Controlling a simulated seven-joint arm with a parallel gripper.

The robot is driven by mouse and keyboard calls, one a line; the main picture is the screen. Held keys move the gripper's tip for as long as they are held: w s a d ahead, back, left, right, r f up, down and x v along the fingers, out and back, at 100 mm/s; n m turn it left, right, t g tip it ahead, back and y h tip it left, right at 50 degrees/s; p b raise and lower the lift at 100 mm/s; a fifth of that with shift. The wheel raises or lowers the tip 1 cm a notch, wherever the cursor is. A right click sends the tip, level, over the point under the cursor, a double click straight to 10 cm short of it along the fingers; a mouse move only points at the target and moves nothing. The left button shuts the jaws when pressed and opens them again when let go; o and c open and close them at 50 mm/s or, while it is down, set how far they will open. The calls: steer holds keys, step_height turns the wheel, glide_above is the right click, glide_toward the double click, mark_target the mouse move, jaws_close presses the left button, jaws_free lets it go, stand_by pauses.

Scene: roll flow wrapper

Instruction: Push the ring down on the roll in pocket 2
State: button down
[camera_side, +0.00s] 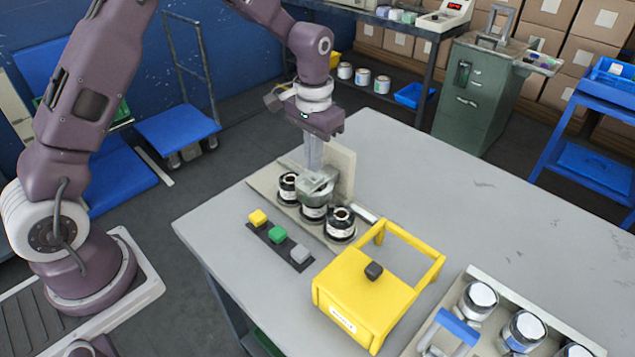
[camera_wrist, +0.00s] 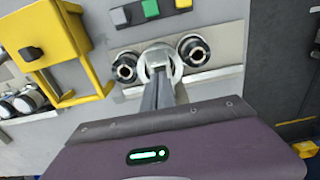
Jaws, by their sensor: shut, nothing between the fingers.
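Three dark rolls stand in a row in the holder (camera_side: 348,172) on the table. The near-right roll (camera_side: 340,223) and the far-left roll (camera_side: 287,187) show dark tops with a pale core. The middle roll (camera_side: 314,213) is mostly hidden under a grey metal ring (camera_side: 318,181). My gripper (camera_side: 313,168) is shut and empty, pointing down at the ring over the middle roll. In the wrist view the fingers (camera_wrist: 160,78) reach the ring (camera_wrist: 161,60), between the two other rolls (camera_wrist: 194,49) and (camera_wrist: 125,68). Whether they touch it I cannot tell.
A strip with yellow, green and grey blocks (camera_side: 278,236) lies left of the rolls. A yellow frame box (camera_side: 362,296) with a black knob stands close to the near-right roll. A tray of jars (camera_side: 505,322) is at the front right. The table's right rear is clear.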

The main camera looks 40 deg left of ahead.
mark_target(314, 176)
steer(key=shift+f, duration=0.1)
stand_by(0.3)
steer(key=shift+f, duration=2.1)
steer(key=shift+r, duration=4.45)
steer(key=s+d+r+t, duration=0.1)
steer(key=s+r+t, duration=0.3)
steer(key=s+r, duration=1.3)
steer(key=s+f+t, duration=0.1)
steer(key=s+f, duration=0.2)
steer(key=s, duration=0.8)
steer(key=shift+s+f+t, duration=0.2)
steer(key=shift+f+t, duration=0.1)
